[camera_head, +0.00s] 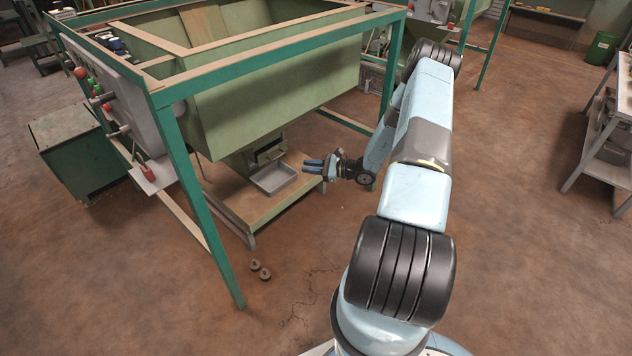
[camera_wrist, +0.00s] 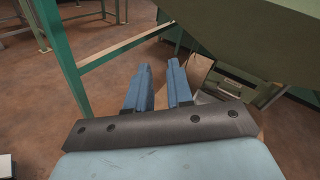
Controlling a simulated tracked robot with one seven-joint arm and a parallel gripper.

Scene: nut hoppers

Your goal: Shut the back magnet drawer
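A green hopper (camera_head: 260,95) hangs in a green frame. Its narrow outlet (camera_head: 262,152) at the bottom has a dark slot with a drawer-like part (camera_head: 270,153). I cannot tell how far that part stands out. In the wrist view a drawer front with a handle-like bar (camera_wrist: 230,88) shows under the hopper at the right. My gripper (camera_head: 313,166) is right of the outlet, apart from it. In the wrist view its two blue fingers (camera_wrist: 162,75) are apart with nothing between them. Which drawer is the back one is not clear.
A grey tray (camera_head: 273,178) lies on a wooden platform (camera_head: 228,192) under the outlet. A green frame leg (camera_head: 203,205) stands in front at the left. A second hopper (camera_head: 432,10) stands behind. A metal rack (camera_head: 606,135) is far right.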

